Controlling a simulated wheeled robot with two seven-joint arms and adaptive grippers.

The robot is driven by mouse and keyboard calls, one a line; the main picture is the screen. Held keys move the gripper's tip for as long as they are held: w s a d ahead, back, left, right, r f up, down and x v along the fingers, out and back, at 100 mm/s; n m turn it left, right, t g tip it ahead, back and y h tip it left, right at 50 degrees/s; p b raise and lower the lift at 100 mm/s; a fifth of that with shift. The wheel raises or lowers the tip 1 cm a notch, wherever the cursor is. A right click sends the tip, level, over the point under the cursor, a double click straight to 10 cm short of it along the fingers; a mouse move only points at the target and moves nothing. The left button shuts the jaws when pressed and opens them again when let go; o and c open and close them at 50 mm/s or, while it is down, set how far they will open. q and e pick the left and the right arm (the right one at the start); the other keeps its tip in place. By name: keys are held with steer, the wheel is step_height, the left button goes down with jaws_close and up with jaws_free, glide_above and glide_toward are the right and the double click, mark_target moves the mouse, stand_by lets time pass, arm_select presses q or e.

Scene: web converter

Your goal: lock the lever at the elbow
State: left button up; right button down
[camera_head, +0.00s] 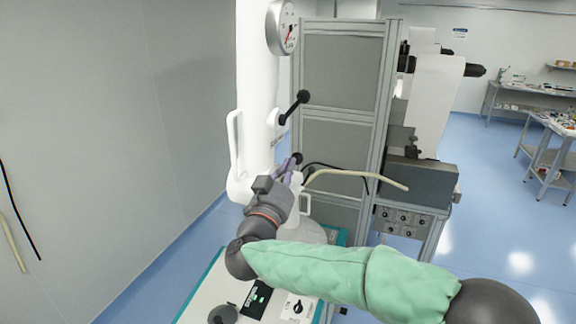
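A white machine column (250,80) stands left of centre, with a lever (292,107) that ends in a black ball knob and slants up to the right. A second black knob (297,157) shows lower down, close to my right gripper (289,168). I cannot tell which of the two is at the elbow. My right arm, in a green sleeve, comes in from the right, and its gripper points up and away at the column. The purplish fingers are small and partly hidden by the gripper body, so their opening and any contact are unclear. My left gripper is not in view.
A round gauge (282,27) sits high on the column, and a white handle (234,143) is on its left side. Grey framed panels (340,115) and a control box (407,222) stand to the right. A pale hose (350,174) curves right, near the gripper.

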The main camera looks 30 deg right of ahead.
steer(key=shift+f, duration=0.1)
steer(key=shift+w+d+f+b, duration=0.25)
steer(key=shift+w+f+b, duration=0.15)
steer(key=shift+b, duration=0.2)
